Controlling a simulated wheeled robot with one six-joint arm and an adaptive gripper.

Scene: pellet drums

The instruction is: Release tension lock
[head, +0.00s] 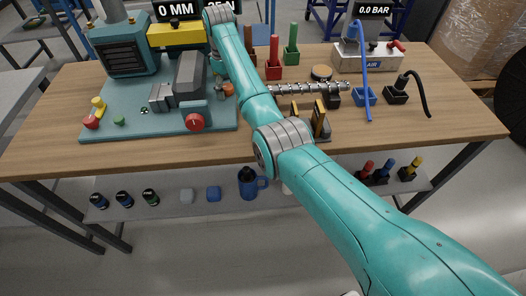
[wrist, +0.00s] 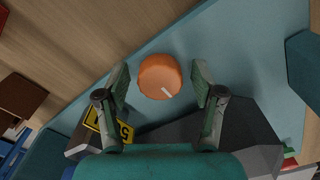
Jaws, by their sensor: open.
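An orange round knob (wrist: 159,77) with a white pointer mark sits on the light teal plate (wrist: 255,45) in the wrist view. Its mark points to the lower right. My gripper (wrist: 162,81) is open, with one finger on each side of the knob and a visible gap to both. No label on the knob shows, so I cannot tell for sure that it is the tension lock. In the head view, a small orange part (head: 229,89) shows at the right side of the teal machine (head: 120,50), beside my arm. My gripper cannot be made out there.
A dark block with a yellow label (wrist: 108,125) lies close below the knob. In the head view, a red knob (head: 195,122) is at the machine's front. A steel screw (head: 300,88), colored holders and an air unit (head: 368,58) stand to the right on the wooden bench (head: 60,130).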

